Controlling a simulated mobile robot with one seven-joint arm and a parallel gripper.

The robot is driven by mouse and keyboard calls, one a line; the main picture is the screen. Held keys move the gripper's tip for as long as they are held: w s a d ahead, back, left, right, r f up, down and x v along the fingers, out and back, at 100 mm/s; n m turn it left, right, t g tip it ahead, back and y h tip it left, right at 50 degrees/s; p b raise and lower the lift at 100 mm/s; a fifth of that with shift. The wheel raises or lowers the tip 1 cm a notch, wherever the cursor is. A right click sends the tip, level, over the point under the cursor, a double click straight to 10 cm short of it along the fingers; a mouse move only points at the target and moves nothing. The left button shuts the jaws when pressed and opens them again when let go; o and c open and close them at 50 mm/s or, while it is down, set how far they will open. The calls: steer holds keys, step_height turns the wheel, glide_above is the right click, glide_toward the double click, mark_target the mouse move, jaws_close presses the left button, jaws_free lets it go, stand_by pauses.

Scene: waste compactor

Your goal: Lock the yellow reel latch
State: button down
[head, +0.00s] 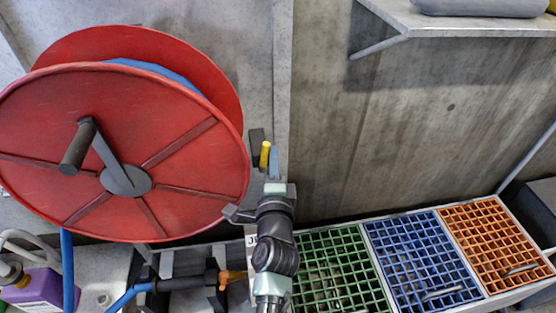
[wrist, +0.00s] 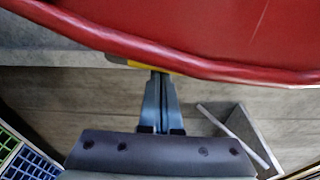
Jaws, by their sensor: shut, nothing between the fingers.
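The red reel (head: 135,150), wound with blue hose, fills the left of the head view; its rim (wrist: 190,60) crosses the top of the wrist view. The yellow latch (head: 265,154) stands upright beside the reel's right edge, in front of a dark plate on the wall. My gripper (head: 274,152) is shut and empty, its fingertips just right of the latch. In the wrist view the fingertips (wrist: 160,75) are at the red rim, by a sliver of yellow (wrist: 150,67); the rim hides most of the latch. I cannot tell whether the fingers touch it.
The reel's dark crank handle (head: 75,150) sticks out at the left. Green (head: 330,265), blue (head: 420,255) and orange (head: 497,245) gridded bins stand at the lower right. A shelf (head: 460,22) juts out above.

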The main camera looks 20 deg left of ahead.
steer(key=shift+s+a+n, duration=0.15)
steer(key=shift+a+n, duration=0.15)
steer(key=shift+n, duration=0.2)
stand_by(0.4)
